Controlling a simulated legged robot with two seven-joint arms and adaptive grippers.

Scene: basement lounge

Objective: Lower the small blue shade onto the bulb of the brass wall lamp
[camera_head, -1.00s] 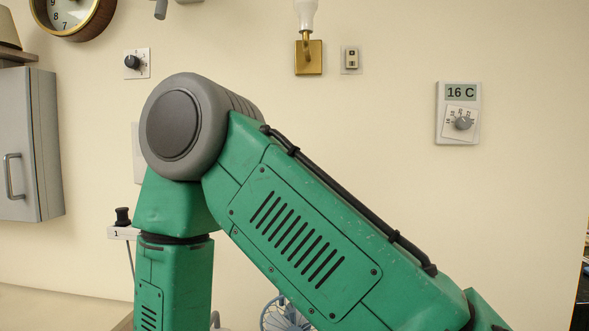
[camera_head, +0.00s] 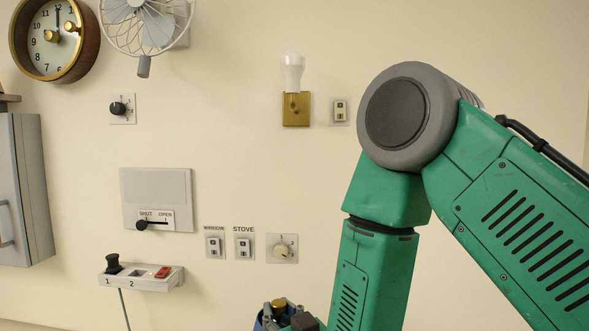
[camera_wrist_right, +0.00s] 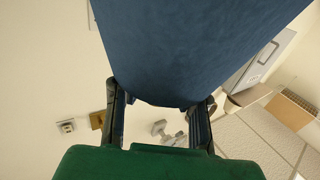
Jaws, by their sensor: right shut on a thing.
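The brass wall lamp (camera_head: 296,108) is on the wall right of centre in the head view, with a bare white bulb (camera_head: 292,72) pointing up. Its brass plate also shows small in the right wrist view (camera_wrist_right: 97,119). My right gripper (camera_head: 290,318) is at the bottom edge of the head view, well below the lamp and mostly cut off. In the right wrist view my gripper (camera_wrist_right: 160,102) is shut on the blue shade (camera_wrist_right: 200,45), which fills the top middle. Only a sliver of blue shows in the head view. My left gripper is not in view.
A switch (camera_head: 339,110) sits right of the lamp. A fan (camera_head: 145,20) and clock (camera_head: 50,38) hang upper left; a grey cabinet (camera_head: 25,190) is at the left. A slider panel (camera_head: 157,190) and switch box (camera_head: 140,279) are lower left. Wall around the bulb is clear.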

